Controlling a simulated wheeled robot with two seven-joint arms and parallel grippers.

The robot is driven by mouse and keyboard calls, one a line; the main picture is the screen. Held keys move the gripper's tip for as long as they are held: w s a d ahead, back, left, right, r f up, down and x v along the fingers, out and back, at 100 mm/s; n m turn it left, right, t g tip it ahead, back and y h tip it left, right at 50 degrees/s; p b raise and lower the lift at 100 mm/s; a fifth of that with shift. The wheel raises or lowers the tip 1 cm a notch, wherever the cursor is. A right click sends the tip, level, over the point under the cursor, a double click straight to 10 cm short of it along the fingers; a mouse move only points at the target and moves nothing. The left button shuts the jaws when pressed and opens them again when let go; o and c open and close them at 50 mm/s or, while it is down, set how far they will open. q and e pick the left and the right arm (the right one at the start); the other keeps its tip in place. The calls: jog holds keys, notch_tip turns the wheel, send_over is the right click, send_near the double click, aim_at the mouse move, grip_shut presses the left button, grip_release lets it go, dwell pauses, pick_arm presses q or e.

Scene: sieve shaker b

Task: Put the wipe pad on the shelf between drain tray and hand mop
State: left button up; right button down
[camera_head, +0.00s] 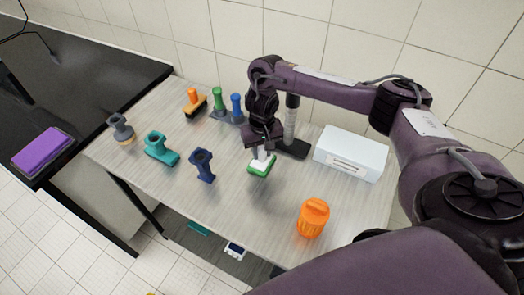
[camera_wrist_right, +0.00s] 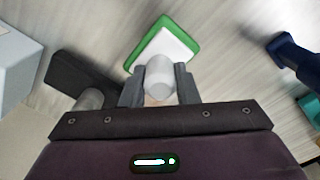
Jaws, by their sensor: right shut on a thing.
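The wipe pad, a green-edged white block with a pale round knob (camera_head: 261,168), is below my right gripper (camera_head: 262,150) at the middle of the table. In the right wrist view, the wipe pad (camera_wrist_right: 178,45) shows with its knob between the two fingers of my right gripper (camera_wrist_right: 159,88), which is shut on it. I cannot tell whether the pad touches the table. The low shelf (camera_head: 212,240) under the table shows only in part, with a teal thing (camera_head: 198,229) and a white-and-blue thing (camera_head: 235,250) on it. I cannot tell which is the drain tray or hand mop. My left gripper is out of view.
On the table (camera_head: 215,215) stand an orange jar (camera_head: 313,218), a white box (camera_head: 350,153), a navy tool (camera_head: 203,165), a teal tool (camera_head: 160,149), a grey tool (camera_head: 121,128) and several brushes at the back. A dark stand (camera_head: 292,149) is beside my gripper. The front middle is clear.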

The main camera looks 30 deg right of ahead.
jog(key=shift+s, duration=0.1)
jog(key=c, duration=1.1)
grip_release()
jog(key=shift+f, duration=0.1)
